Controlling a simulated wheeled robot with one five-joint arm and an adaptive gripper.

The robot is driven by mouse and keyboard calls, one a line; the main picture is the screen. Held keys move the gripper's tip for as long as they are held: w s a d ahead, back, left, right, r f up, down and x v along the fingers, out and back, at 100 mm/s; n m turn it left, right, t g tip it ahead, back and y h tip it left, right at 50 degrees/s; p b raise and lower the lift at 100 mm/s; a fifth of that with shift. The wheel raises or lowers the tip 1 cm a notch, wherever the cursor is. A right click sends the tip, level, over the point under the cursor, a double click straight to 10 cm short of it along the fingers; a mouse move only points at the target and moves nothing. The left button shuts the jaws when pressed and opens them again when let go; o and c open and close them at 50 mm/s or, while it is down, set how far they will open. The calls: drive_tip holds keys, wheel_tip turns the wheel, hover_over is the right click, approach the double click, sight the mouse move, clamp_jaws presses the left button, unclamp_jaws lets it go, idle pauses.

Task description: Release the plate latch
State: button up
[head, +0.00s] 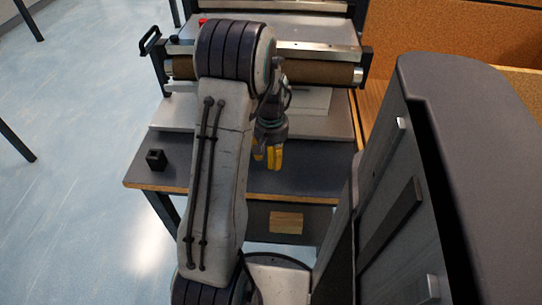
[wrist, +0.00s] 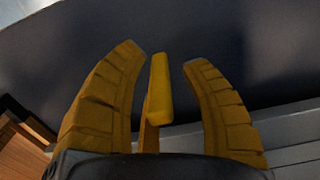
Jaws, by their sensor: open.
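My gripper (head: 267,156) has yellow fingers and hangs, pointing down, over the front part of the dark table, in front of the conveyor. In the wrist view my gripper (wrist: 163,58) is open. Two curved yellow fingers stand apart with a third, narrow one between them, and nothing is held. I cannot single out the plate latch with certainty. A black handle (head: 150,41) sticks out at the left end of the conveyor (head: 320,72), well apart from my gripper. My arm hides part of the conveyor's left side.
A small black block (head: 156,159) with a hole stands at the table's front left. A red button (head: 203,21) shows behind the roller. The dark table (head: 315,180) has a bare front strip. An orange-brown partition (head: 480,40) stands at the right. Floor at the left is clear.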

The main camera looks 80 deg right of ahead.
clamp_jaws()
idle(0.4)
